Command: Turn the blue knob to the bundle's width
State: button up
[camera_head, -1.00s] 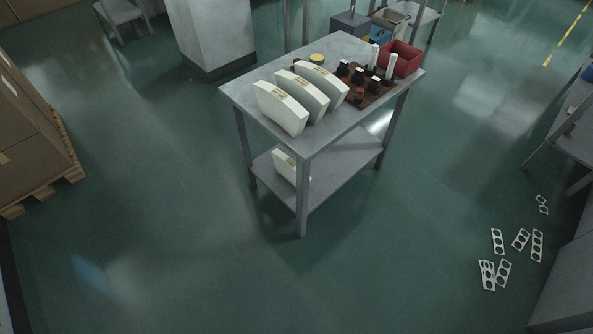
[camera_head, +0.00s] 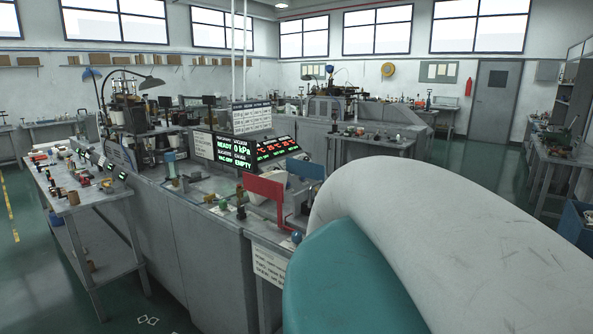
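A small blue round knob (camera_head: 296,237) shows at the front edge of the long grey machine bench (camera_head: 205,220), just left of my arm. I cannot tell its setting. No bundle can be made out in this view. My own white and teal arm link fills the lower right foreground and hides part of the bench behind it. My gripper is not in view.
A red panel (camera_head: 264,189) and a blue panel (camera_head: 306,169) stand on the bench beside lit displays (camera_head: 232,148). A green knob (camera_head: 241,212) sits left of the blue one. A side table (camera_head: 75,200) with small parts stands at left. Some floor shows at lower left.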

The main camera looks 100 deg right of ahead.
aim_at(296, 235)
jog(key=i+z, duration=0.2)
jog(key=z, duration=0.25)
jog(key=i+z, duration=0.15)
jog(key=z, duration=0.25)
jog(key=i+j+z, duration=0.1)
jog(key=z, duration=0.35)
jog(key=i+j+z, duration=0.2)
jog(key=z, duration=0.2)
jog(key=i+j+z, duration=0.15)
jog(key=z, duration=0.3)
jog(key=j+z, duration=0.25)
jog(key=z, duration=0.15)
jog(key=i+j+z, duration=0.1)
jog(key=j+z, duration=0.2)
jog(key=z, duration=0.15)
